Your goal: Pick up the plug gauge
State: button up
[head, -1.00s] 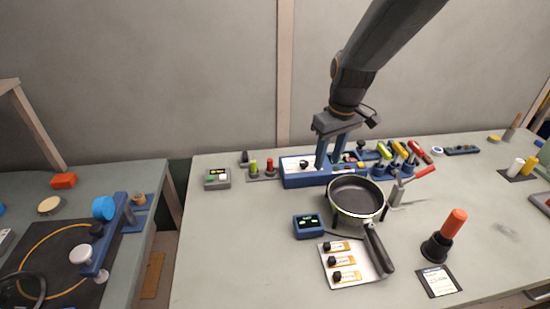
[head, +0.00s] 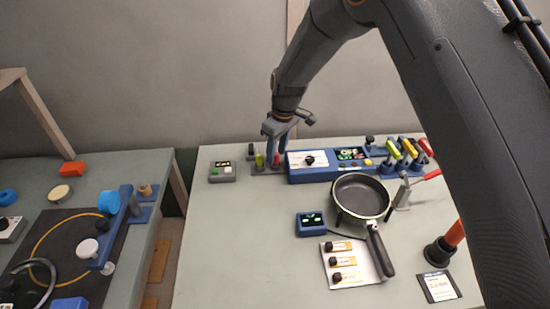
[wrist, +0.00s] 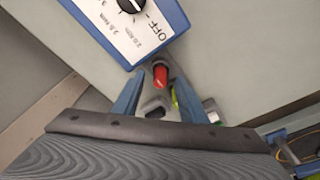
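No label marks the plug gauge. A grey stand (head: 262,172) near the back wall holds a green cylinder (head: 259,161) and a red cylinder (head: 276,161) upright, with a dark grey piece (head: 251,149) behind; which of these, if any, is the plug gauge I cannot tell. My gripper (head: 274,148) points down over this stand, open. In the wrist view, the red cylinder (wrist: 160,75) appears between the spread blue fingertips (wrist: 160,78); a grey piece (wrist: 156,106) and a bit of green (wrist: 175,97) show further down. I cannot tell whether a finger touches anything.
A blue control box (head: 325,175) with a dial stands right beside the stand, close to the fingers. A small button box (head: 222,172) is to the left. A black pan (head: 361,197) stands in front. An orange-handled tool (head: 455,233) is partly hidden by my arm.

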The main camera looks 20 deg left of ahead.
jog(key=shift+a+f, duration=0.15)
jog(key=shift+f, duration=0.7)
grip_shut()
